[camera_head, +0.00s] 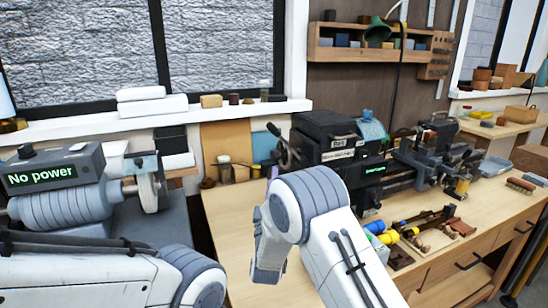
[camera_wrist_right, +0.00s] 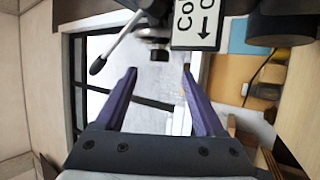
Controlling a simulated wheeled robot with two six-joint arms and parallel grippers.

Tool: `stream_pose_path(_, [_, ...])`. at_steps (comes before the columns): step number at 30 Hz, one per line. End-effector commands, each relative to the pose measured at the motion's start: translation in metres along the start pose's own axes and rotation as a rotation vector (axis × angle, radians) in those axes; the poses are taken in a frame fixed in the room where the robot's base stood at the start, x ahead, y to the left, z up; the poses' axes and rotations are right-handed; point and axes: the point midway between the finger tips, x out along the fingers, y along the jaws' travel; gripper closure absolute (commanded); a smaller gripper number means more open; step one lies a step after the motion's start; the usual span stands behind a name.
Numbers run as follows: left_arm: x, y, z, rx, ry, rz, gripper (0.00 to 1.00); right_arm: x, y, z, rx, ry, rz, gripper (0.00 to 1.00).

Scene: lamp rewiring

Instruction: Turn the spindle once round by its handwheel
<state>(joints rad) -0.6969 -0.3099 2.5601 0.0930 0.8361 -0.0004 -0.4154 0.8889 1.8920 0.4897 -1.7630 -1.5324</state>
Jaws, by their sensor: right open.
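The lathe (camera_head: 325,140) stands on the wooden bench, with a dark handwheel and crank (camera_head: 284,152) at its left end. In the right wrist view, a metal crank handle with a black knob (camera_wrist_right: 97,65) slants down left from the dark spindle end (camera_wrist_right: 158,45). My right gripper (camera_wrist_right: 158,80) is open and empty, its two purple fingers pointing toward the spindle end. The knob lies left of the left finger, outside the jaws. In the head view my right wrist hides most of the gripper. My left arm shows at lower left; its gripper is out of view.
A grey machine with a "No power" display (camera_head: 52,178) and a wheel stands at left. Several small tools and coloured spools (camera_head: 388,237) lie on the bench right of my right arm. The bench top (camera_head: 228,215) left of the arm is mostly clear.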

Motion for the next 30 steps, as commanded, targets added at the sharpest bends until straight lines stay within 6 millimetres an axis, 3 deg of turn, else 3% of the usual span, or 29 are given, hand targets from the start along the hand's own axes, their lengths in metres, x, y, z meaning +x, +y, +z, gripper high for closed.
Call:
stream_pose_path(15, [-0.031,0.002,-0.002,0.000,0.000,0.000,0.29,0.087,0.003,-0.001,0.002,0.001,0.000,0.29])
stream_pose_path(21, [-0.033,0.002,-0.002,0.000,0.000,0.000,0.29,0.099,0.001,-0.001,0.002,0.002,-0.001,0.29])
stream_pose_path(29, [-0.033,0.002,-0.002,0.000,0.000,0.000,0.29,0.100,0.001,-0.001,0.002,0.002,-0.001,0.29])
stream_pose_path(30, [-0.033,0.002,-0.002,0.000,0.000,0.000,0.29,0.099,0.001,-0.001,0.002,0.002,-0.001,0.44])
